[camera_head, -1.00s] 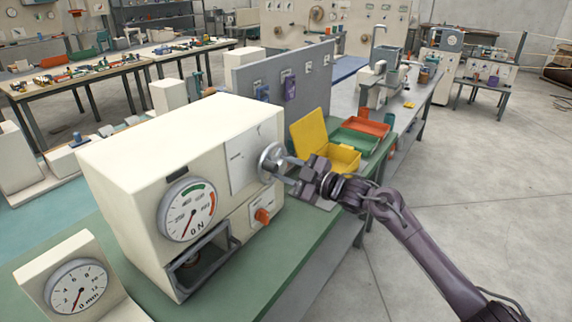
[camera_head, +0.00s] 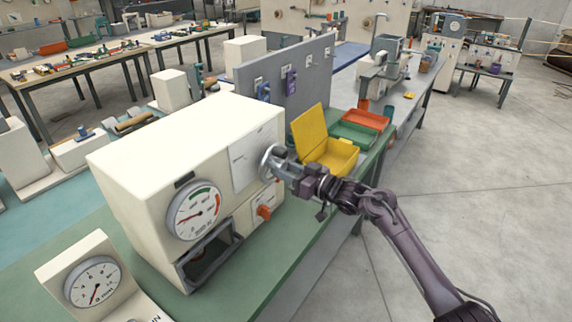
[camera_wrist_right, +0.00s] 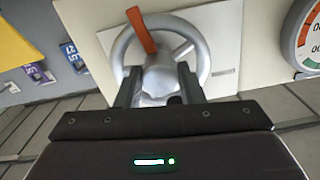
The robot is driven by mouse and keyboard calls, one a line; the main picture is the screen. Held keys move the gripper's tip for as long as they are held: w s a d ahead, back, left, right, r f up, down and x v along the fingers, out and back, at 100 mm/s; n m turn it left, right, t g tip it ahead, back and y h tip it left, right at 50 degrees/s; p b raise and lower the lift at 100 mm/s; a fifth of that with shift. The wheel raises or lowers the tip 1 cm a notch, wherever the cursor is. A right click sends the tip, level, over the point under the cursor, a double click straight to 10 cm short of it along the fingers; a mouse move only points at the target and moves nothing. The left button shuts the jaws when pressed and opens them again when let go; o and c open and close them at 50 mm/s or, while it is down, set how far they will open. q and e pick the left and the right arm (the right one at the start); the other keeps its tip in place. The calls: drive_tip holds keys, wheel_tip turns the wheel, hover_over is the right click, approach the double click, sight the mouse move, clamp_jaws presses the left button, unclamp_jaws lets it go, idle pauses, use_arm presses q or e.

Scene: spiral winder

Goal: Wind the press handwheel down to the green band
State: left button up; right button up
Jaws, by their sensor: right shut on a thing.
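The grey press handwheel (camera_head: 268,160) is on the front face of the large cream press (camera_head: 150,180). In the wrist view the handwheel (camera_wrist_right: 160,60) shows a round rim, a central hub and an orange bar at its top. My right gripper (camera_head: 281,166) reaches it from the right. Its fingers (camera_wrist_right: 160,88) are shut on the hub, one on each side. The press gauge (camera_head: 195,213) has a green band (camera_head: 200,190) along its top and a red band to the right. Its red needle points left, short of the green. My left gripper is not in view.
An orange knob (camera_head: 264,212) sits below the handwheel. A smaller dial (camera_head: 94,283) stands at the lower left. Yellow (camera_head: 330,155), green and orange trays lie behind my right gripper on the bench. Open floor (camera_head: 480,230) lies to the right.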

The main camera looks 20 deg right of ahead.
drive_tip(key=shift+f+m+p, duration=0.2)
drive_tip(key=shift+m+p, duration=0.2)
drive_tip(key=shift+m, duration=0.5)
drive_tip(key=shift+f, duration=0.1)
drive_tip(key=o, duration=1)
drive_tip(key=shift+r, duration=0.2)
drive_tip(key=shift+b+v, duration=1.1)
drive_tip(key=shift+v, duration=2.85)
